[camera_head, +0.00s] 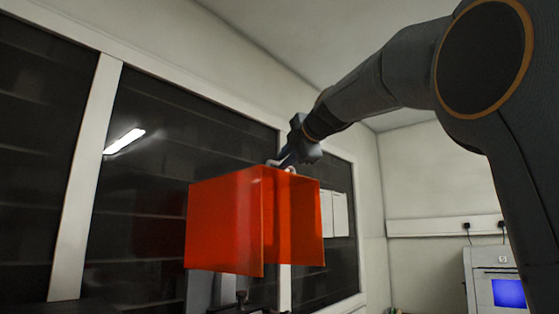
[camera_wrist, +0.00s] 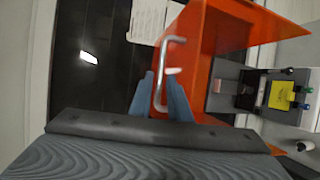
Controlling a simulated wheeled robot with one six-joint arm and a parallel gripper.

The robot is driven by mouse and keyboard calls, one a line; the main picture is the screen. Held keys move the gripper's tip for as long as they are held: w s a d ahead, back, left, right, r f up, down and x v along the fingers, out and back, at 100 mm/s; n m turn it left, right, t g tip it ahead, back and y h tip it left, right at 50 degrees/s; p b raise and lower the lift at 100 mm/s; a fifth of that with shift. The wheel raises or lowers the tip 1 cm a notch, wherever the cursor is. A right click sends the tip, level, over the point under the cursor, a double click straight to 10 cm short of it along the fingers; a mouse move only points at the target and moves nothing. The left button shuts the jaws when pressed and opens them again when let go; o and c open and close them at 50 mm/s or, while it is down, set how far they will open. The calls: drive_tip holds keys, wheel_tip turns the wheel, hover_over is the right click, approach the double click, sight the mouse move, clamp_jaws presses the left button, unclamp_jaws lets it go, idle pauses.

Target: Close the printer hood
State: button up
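The printer hood (camera_head: 225,222) is a see-through orange box, raised high in front of the dark glazed wall in the head view. In the wrist view the hood (camera_wrist: 225,28) fills the upper middle. Its silver bar handle (camera_wrist: 168,50) runs between my two blue-grey fingers. My gripper (camera_wrist: 161,76) has a finger close on each side of the handle and looks shut on it. In the head view my gripper (camera_head: 287,158) is at the hood's top edge. Part of the printer (camera_wrist: 245,92) shows under the hood, with dark parts.
A yellow block (camera_wrist: 281,95) with green and blue knobs sits on the machine in the wrist view. A white device with a blue screen (camera_head: 508,293) stands at the lower right of the head view. White sheets (camera_head: 334,213) hang on the glazing behind the hood.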

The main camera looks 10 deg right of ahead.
sight(279, 164)
drive_tip(key=shift+p+x, duration=0.75)
drive_tip(key=shift+x, duration=1)
clamp_jaws()
